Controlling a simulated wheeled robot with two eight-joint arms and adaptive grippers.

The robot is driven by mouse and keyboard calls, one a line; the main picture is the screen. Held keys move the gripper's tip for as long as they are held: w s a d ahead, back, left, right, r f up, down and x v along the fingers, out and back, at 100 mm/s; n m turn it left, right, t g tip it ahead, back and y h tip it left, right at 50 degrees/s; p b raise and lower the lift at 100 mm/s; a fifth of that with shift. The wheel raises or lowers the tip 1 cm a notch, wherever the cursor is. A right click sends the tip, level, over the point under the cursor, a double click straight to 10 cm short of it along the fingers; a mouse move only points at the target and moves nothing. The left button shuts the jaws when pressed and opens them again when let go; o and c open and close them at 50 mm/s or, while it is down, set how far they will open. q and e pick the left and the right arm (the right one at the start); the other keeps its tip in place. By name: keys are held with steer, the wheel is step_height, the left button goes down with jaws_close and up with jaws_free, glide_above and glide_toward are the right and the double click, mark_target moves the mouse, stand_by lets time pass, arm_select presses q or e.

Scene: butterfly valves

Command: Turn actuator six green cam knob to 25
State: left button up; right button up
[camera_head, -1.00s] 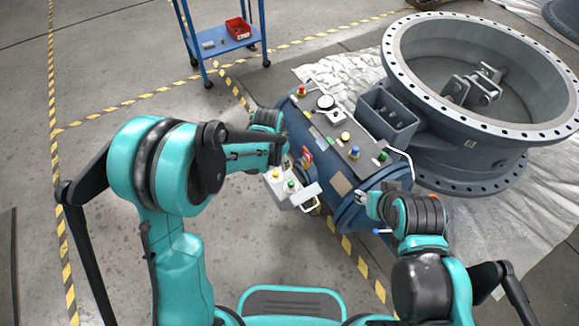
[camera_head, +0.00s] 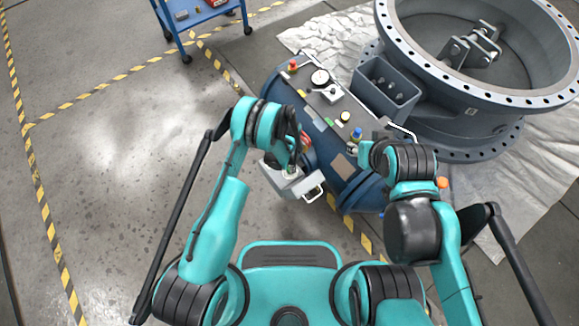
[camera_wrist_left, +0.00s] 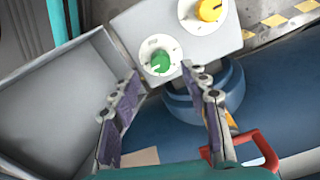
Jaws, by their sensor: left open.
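A green cam knob (camera_wrist_left: 160,60) on a round white dial sits on a pale grey box face in the left wrist view. Its scale is too small to read. A yellow knob (camera_wrist_left: 209,10) sits on the same face. My left gripper (camera_wrist_left: 162,72) is open and empty, its fingertips close to the green knob, one toward each side. I cannot tell whether they touch it. In the head view the pale box (camera_head: 290,183) is at the cylinder's near side, its knobs mostly hidden by my left gripper (camera_head: 292,168). My right gripper (camera_head: 364,152) is by the cylinder's right end, jaws unclear.
The blue cylinder (camera_head: 272,95) carries a gauge (camera_head: 320,77) and several knobs on top. A large flanged valve body (camera_head: 465,118) stands behind on foil. A red-framed part (camera_wrist_left: 265,150) shows below right in the wrist view. Floor at left is clear.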

arm_select(q)
step_height(320, 180, down, 4)
steer(key=shift+f+b, duration=0.15)
steer(key=shift+b, duration=0.5)
jaws_close()
steer(key=shift+n, duration=0.4)
steer(key=n, duration=0.5)
steer(key=shift+n, duration=0.3)
steer(key=n, duration=0.5)
steer(key=shift+n, duration=0.3)
